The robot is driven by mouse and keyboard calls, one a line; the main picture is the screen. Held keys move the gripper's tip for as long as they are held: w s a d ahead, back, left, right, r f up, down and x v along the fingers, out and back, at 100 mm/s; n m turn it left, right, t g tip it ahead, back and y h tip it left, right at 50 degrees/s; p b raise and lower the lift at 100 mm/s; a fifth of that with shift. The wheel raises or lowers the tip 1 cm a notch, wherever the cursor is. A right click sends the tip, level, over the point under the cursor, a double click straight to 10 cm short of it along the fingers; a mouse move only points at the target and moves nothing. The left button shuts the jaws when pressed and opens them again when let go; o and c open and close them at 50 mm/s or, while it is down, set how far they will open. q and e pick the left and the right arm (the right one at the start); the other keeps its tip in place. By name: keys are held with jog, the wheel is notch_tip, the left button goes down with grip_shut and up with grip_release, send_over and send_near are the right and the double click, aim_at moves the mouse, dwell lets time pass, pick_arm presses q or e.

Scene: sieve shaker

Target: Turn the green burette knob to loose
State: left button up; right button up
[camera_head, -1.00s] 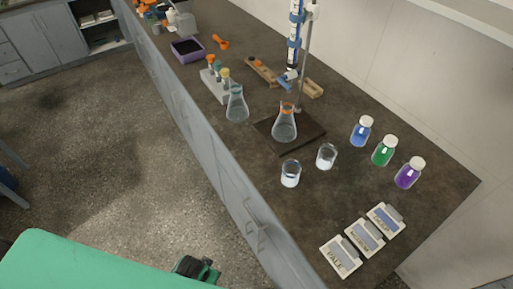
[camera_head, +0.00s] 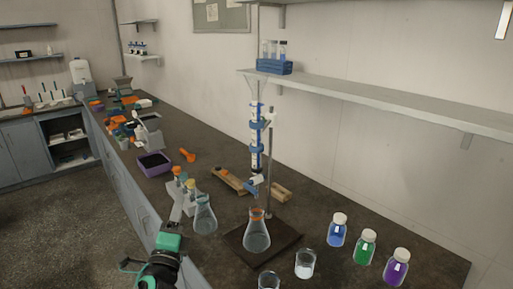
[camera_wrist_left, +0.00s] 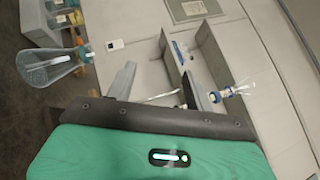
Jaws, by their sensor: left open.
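The burette (camera_head: 256,130) stands upright on a metal rod in blue clamps, with a blue-and-white stopcock (camera_head: 254,184) near its lower end. I see no clearly green knob on it; the knob's setting is too small to read. A conical flask (camera_head: 257,236) with an orange neck ring stands below the burette on the dark stand base (camera_head: 285,243). My left gripper (camera_head: 168,246), dark with teal parts, is at the bench's front edge, left of and nearer than the burette, touching nothing visible. Its grey fingers look apart and empty in the left wrist view (camera_wrist_left: 160,84).
Beakers (camera_head: 305,265) and blue, green (camera_head: 365,248) and purple bottles are at right. A wall shelf (camera_head: 385,102) hangs behind. A purple tray (camera_head: 154,164) sits farther back.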

pick_arm(q)
jog(key=w+d+r+m+g+h, duration=0.25)
jog(key=d+r+m+h, duration=0.4)
jog(key=m, duration=0.75)
jog(key=w+d+r+m+g+h, duration=0.25)
jog(key=r+m+h, duration=0.45)
jog(key=m+h, duration=0.6)
jog(key=w+a+r+m+g+y, duration=0.15)
jog(key=w+m+g+y, duration=0.4)
jog(key=m, duration=0.95)
jog(key=w+d+t+p, duration=0.1)
jog(key=w+d+p, duration=0.3)
jog(key=w+d, duration=0.6)
jog(key=shift+w+r, duration=0.35)
jog(key=shift+w, duration=0.4)
pick_arm(e)
jog(key=shift+s+d+r, duration=0.1)
jog(key=shift+s+r, duration=0.3)
jog(key=shift+s, duration=0.3)
jog(key=shift+s+d+r, duration=0.1)
jog(key=shift+s+r, duration=0.3)
jog(key=shift+s, duration=0.25)
jog(key=shift+s+d+r, duration=0.1)
jog(key=shift+s+r, duration=0.3)
jog(key=shift+s, duration=0.3)
pick_arm(q)
jog(key=shift+t, duration=0.25)
